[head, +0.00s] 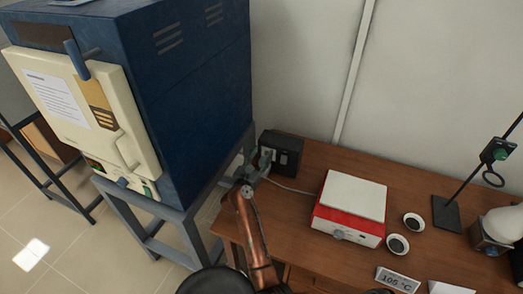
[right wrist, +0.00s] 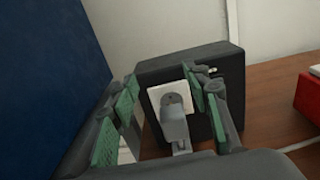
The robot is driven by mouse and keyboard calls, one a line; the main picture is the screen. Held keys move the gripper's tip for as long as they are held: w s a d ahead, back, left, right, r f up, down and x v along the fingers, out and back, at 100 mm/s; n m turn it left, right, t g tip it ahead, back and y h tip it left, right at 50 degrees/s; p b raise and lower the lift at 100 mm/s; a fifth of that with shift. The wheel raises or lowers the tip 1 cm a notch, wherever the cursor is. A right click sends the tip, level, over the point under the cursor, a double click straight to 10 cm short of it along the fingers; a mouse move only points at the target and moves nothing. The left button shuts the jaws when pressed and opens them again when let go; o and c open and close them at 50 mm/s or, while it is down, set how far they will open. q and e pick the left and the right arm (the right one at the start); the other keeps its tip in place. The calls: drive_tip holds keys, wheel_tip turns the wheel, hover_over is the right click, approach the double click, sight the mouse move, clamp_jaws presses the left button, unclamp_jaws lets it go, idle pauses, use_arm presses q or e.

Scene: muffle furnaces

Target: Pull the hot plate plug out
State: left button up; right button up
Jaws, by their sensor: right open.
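The hot plate (head: 350,203), a red box with a white top, stands on the wooden table. A dark socket box (head: 288,146) stands at the table's back left corner; it also shows in the right wrist view (right wrist: 222,66). A grey plug (right wrist: 174,126) sits in the white outlet (right wrist: 159,95) on its front face. My right gripper (head: 261,165) is open in front of the socket box. In the right wrist view its green-padded fingers (right wrist: 163,110) are on either side of the plug, apparently with gaps. My left gripper is not in view.
A blue furnace (head: 205,90) on a grey stand is close at the left of the socket box. A pale cord (head: 292,187) runs towards the hot plate. Two small dishes (head: 398,244), a temperature display (head: 397,280) and a stand (head: 447,214) are farther right.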

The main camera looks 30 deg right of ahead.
wheel_tip(320, 180, up, 3)
drive_tip(key=shift+r, duration=0.2)
idle(0.5)
